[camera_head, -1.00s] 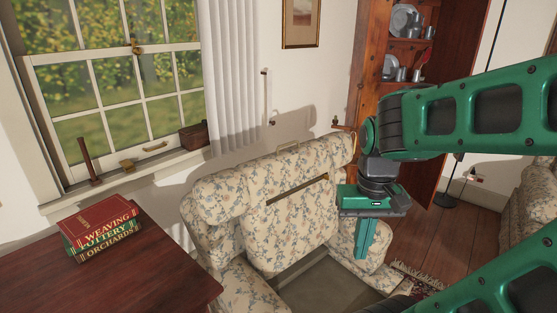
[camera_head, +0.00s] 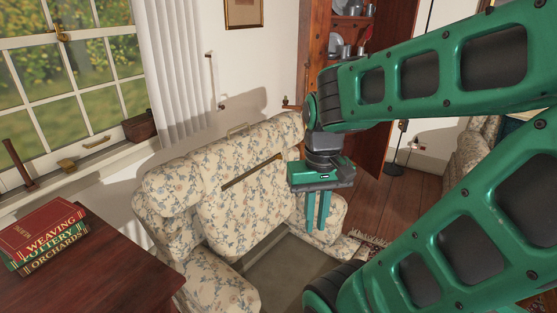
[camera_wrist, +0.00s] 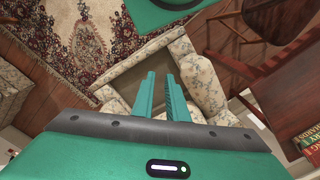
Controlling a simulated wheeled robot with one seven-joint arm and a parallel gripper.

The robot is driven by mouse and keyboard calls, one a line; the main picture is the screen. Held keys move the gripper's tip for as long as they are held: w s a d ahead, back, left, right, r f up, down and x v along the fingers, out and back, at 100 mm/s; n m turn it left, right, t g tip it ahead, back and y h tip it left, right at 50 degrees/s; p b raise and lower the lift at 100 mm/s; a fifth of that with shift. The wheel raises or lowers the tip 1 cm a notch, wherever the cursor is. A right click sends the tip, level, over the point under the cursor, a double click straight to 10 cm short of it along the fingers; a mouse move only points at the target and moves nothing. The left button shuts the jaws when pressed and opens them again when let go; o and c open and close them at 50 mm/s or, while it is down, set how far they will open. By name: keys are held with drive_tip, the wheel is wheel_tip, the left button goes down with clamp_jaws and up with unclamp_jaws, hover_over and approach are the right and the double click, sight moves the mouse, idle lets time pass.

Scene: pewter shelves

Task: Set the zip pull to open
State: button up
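A long brown zip strip (camera_head: 252,172) runs across the upper front of the floral armchair's back (camera_head: 255,205). A small brassy spot that could be the zip pull (camera_head: 279,156) shows at its right end; it is too small to tell its setting. My gripper (camera_head: 317,225) points down, to the right of and apart from the strip, over the chair's right side. Its two green fingers are spread with a gap and nothing between them, as the wrist view (camera_wrist: 158,78) also shows. The zip strip cannot be made out in the wrist view.
A dark wooden table (camera_head: 90,270) with stacked books (camera_head: 42,238) stands at the left. The window sill (camera_head: 75,180) is behind it. A wooden cabinet with dishes (camera_head: 312,50) stands at the back. A patterned rug (camera_wrist: 85,45) lies on the floor.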

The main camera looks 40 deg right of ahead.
drive_tip(key=shift+o, duration=0.8)
drive_tip(key=shift+s+d+r, duration=0.2)
drive_tip(key=shift+s+r, duration=0.05)
drive_tip(key=shift+r, duration=0.25)
drive_tip(key=w+d+r+n+t, duration=0.1)
drive_tip(key=w+d, duration=0.2)
drive_tip(key=w, duration=0.3)
drive_tip(key=w+d+r+n, duration=0.1)
drive_tip(key=w+d+r, duration=0.15)
drive_tip(key=w, duration=0.35)
drive_tip(key=n+t, duration=0.4)
drive_tip(key=n, duration=0.2)
hover_over(280, 157)
drive_tip(key=s+d, duration=0.1)
drive_tip(key=s, duration=0.3)
wheel_tip(280, 157, down, 8)
drive_tip(key=shift+y, duration=0.3)
drive_tip(key=x, duration=1)
drive_tip(key=shift+s, duration=0.25)
clamp_jaws()
